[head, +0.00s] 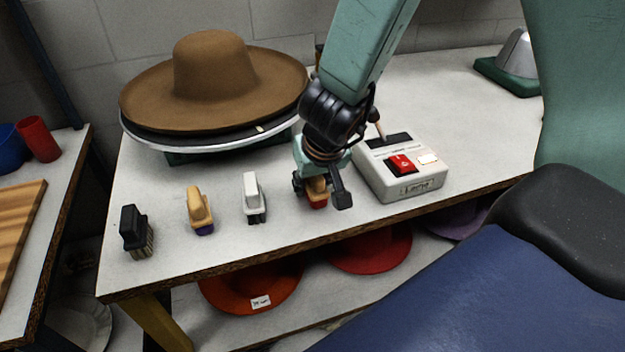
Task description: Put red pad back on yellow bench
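The red pad (317,204), a tan-handled block with a red base, is at the front part of the white-topped bench with yellow legs (160,322). It seems to rest on the bench top, at the right end of a row of similar pads. My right gripper (322,192) comes down from above, with one finger on each side of the pad. The fingers look spread, with a gap at the right finger. The gripper hides the pad's upper part. My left gripper is not in view.
A white control box (399,180) with a red switch stands close right of my gripper. White-topped (252,190), purple-based (200,212) and black (134,232) pads stand to the left. A brown hat (213,78) sits behind. Red hats (370,252) lie on the lower shelf.

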